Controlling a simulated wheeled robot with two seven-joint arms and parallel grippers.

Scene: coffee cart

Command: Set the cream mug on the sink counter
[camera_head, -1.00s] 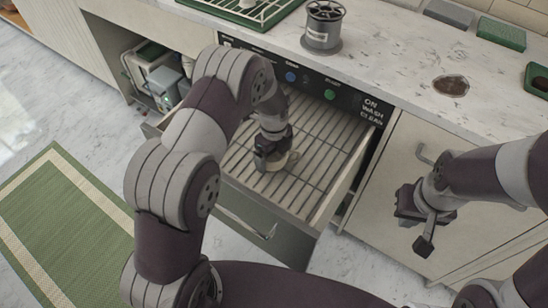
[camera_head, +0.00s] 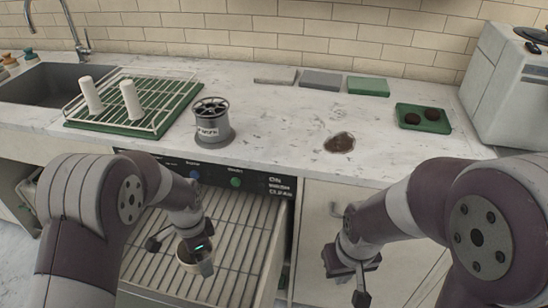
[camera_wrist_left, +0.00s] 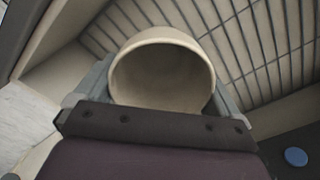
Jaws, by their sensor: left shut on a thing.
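The cream mug (camera_head: 206,268) is held in my left gripper (camera_head: 194,252), over the pulled-out slatted drawer (camera_head: 235,262) under the counter. In the left wrist view the mug (camera_wrist_left: 163,72) sits between the two jaws, its round mouth facing the camera and its inside empty. My left gripper (camera_wrist_left: 155,105) is shut on it. The mug's lower part is hidden in both views. My right gripper (camera_head: 347,277) is open and empty in front of the cabinet door, right of the drawer. The marble sink counter (camera_head: 270,120) runs along the wall, with the grey sink (camera_head: 40,88) at its left end.
A drying rack (camera_head: 150,122) with two white upright items stands beside the sink. A grey canister (camera_head: 212,128), a brown spill (camera_head: 340,142), several flat blocks and a green tray (camera_head: 424,124) with two dark discs are on the counter. Bare marble lies between canister and spill.

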